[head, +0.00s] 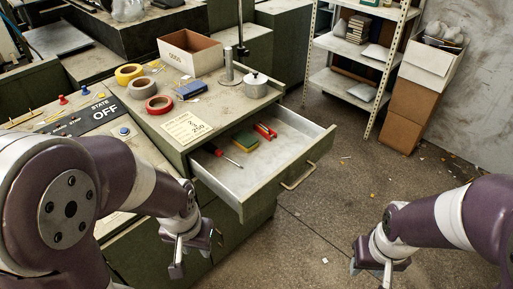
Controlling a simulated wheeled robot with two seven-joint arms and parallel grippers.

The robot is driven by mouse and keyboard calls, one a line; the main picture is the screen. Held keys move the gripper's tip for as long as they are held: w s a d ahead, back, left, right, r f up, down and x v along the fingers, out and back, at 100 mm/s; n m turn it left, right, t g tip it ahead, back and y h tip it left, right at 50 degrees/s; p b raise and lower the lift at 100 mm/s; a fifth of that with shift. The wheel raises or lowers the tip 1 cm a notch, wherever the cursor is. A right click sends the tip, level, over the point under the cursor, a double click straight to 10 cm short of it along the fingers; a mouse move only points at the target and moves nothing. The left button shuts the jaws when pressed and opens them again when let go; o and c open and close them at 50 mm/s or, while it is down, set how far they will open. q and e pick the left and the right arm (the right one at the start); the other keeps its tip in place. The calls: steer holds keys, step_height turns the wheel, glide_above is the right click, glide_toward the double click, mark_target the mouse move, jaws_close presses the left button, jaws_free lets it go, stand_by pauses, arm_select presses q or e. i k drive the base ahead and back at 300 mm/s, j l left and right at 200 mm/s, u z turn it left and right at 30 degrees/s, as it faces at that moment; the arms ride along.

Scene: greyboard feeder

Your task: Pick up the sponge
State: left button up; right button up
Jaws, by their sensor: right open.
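A small green and yellow sponge (245,141) lies flat inside the open drawer (289,131), near its back. My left gripper (193,258) hangs outside the drawer, in front of the cabinet's side and apart from the sponge. Its fingers are seen at a slant, and the gap between them is unclear. My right gripper (371,273) is open and empty above the floor, to the right of the drawer and well away from the sponge.
A red-handled tool (265,131) and a screwdriver (220,153) lie beside the sponge. The drawer's front panel and handle (300,178) stick out over the floor.

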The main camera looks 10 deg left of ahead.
mark_target(246, 141)
steer(key=u, duration=2.45)
steer(key=z, duration=2.05)
steer(key=i+l+u, duration=0.25)
steer(key=i+l, duration=0.2)
steer(key=i+l+u, duration=0.3)
steer(key=i+l, duration=0.2)
steer(key=i+j+u, duration=0.1)
steer(key=i+u, duration=0.45)
steer(key=u, duration=0.15)
